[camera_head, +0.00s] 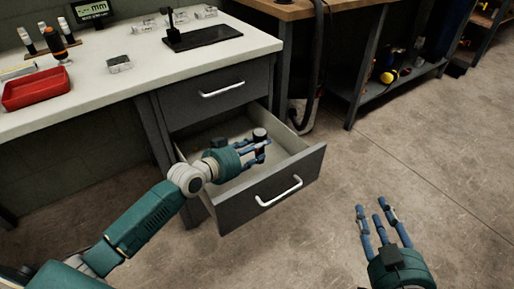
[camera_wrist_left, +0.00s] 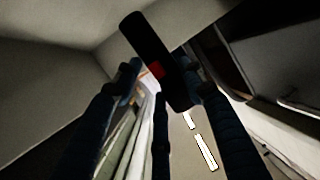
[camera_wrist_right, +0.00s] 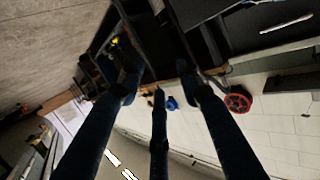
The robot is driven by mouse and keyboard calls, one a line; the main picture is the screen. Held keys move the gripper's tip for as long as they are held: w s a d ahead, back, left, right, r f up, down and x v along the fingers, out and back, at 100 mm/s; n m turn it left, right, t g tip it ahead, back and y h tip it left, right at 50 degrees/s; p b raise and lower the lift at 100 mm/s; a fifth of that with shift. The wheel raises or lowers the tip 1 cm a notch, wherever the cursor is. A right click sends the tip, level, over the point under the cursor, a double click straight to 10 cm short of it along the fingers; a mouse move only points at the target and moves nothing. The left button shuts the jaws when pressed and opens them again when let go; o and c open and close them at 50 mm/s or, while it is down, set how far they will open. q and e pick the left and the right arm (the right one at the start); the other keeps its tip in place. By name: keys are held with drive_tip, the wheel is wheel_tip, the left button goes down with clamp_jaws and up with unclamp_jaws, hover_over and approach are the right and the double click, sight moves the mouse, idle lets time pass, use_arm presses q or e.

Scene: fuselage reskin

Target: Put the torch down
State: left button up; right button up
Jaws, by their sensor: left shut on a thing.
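The torch (camera_head: 260,136) is a short dark cylinder held upright in the fingers of my left gripper (camera_head: 256,151), over the open lower drawer (camera_head: 305,146). In the left wrist view the torch (camera_wrist_left: 150,50) is a black shape with a small red patch, lying between the fingers of my left gripper (camera_wrist_left: 165,85). I cannot tell whether the torch touches the drawer floor. My right gripper (camera_head: 377,214) is open and empty over the floor, to the right of the drawer. Its spread fingers also show in the right wrist view (camera_wrist_right: 160,85).
A white-topped workbench (camera_head: 150,75) carries a red tray (camera_head: 36,88), a black stand (camera_head: 200,38) and small clear boxes. The upper drawer (camera_head: 218,92) is shut. A second bench with a wooden top (camera_head: 300,8) stands behind. The floor (camera_head: 400,140) at right is clear.

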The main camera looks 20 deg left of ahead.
use_arm(q)
drive_tip(key=shift+f, duration=0.2)
drive_tip(key=o, duration=1.3)
use_arm(e)
drive_tip(key=shift+w+a+r+t, duration=0.1)
drive_tip(key=shift+w+r+t, duration=0.1)
drive_tip(key=shift+r, duration=0.25)
drive_tip(key=shift+w+a+r+t, duration=0.1)
drive_tip(key=shift+r+t, duration=0.1)
drive_tip(key=shift+r, duration=0.25)
use_arm(q)
drive_tip(key=shift+r, duration=0.1)
use_arm(e)
drive_tip(key=shift+s+f, duration=0.1)
